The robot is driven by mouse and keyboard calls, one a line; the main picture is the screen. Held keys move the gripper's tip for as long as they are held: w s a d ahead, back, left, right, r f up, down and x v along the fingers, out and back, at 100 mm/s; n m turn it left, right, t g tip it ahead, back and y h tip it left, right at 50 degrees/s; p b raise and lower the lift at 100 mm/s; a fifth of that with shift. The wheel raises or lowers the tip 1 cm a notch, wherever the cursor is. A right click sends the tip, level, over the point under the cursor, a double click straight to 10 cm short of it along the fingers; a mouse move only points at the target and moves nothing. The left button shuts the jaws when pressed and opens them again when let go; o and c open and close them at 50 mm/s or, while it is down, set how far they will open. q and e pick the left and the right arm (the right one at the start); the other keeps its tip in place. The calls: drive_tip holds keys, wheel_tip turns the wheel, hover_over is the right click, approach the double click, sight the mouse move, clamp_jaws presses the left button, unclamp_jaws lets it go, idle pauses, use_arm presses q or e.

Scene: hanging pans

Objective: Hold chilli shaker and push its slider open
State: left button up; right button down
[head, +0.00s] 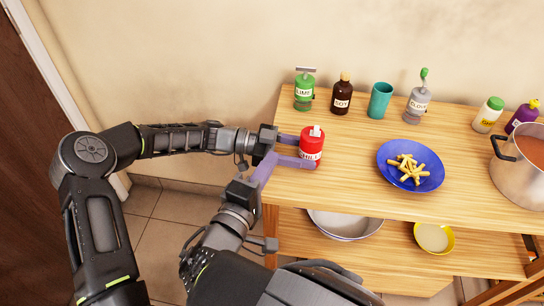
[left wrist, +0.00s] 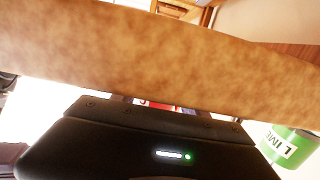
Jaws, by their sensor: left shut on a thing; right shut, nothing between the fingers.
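The chilli shaker (head: 312,150) is red with a white label and stands upright at the left end of the wooden table. A white piece (head: 317,131), apparently its slider, sticks up from its top. My left gripper (head: 306,152) is shut on the shaker's body from the left, its purple fingers on either side. My right gripper (head: 268,160) is shut and empty, just left of the shaker and close to the left gripper's fingers. In the left wrist view only a red sliver of the shaker (left wrist: 157,103) shows; the rest is hidden.
Behind the shaker stand a green lime bottle (head: 304,95), a brown soy bottle (head: 342,96), a teal cup (head: 380,101) and a grey bottle (head: 418,104). A blue plate of fries (head: 434,184) lies to the right. A steel pot (head: 515,178) stands further right.

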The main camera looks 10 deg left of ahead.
use_arm(q)
drive_tip(key=o, duration=1.5)
drive_tip(key=a, duration=0.8)
drive_tip(key=a+r, duration=0.1)
drive_tip(key=a, duration=0.3)
drive_tip(key=shift+r, duration=0.1)
drive_tip(key=shift+w, duration=0.1)
